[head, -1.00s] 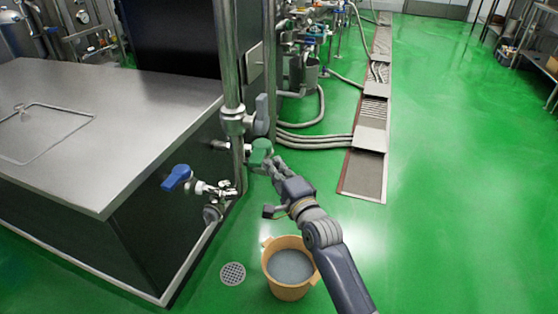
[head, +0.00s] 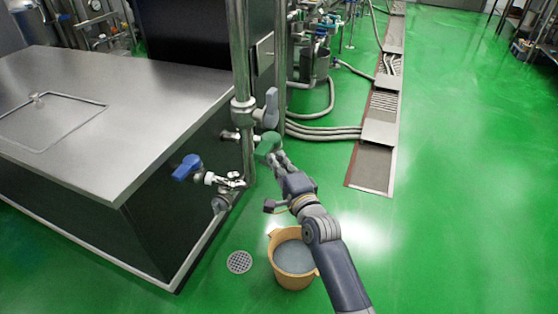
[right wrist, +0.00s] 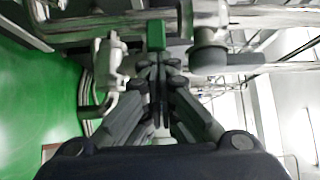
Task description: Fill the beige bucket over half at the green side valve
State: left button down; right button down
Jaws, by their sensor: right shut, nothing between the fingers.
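The beige bucket (head: 293,283) stands upright on the green floor, below and to the right of the valves, with a grey liquid surface inside well up its wall. The green side valve handle (head: 267,146) sits on the upright steel pipe; it also shows in the right wrist view (right wrist: 156,35). My right gripper (head: 277,158) is shut and empty, its tips at the green handle; whether they touch it I cannot tell. In the right wrist view its closed fingers (right wrist: 157,62) point at the handle. My left gripper is not in view.
A blue-handled valve (head: 187,167) projects from the steel-topped tank (head: 110,120) on the left. A round floor drain (head: 239,262) lies left of the bucket. Hoses (head: 325,132) run to a floor channel (head: 372,165).

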jog(key=shift+s+a, duration=0.15)
jog(key=shift+a, duration=0.1)
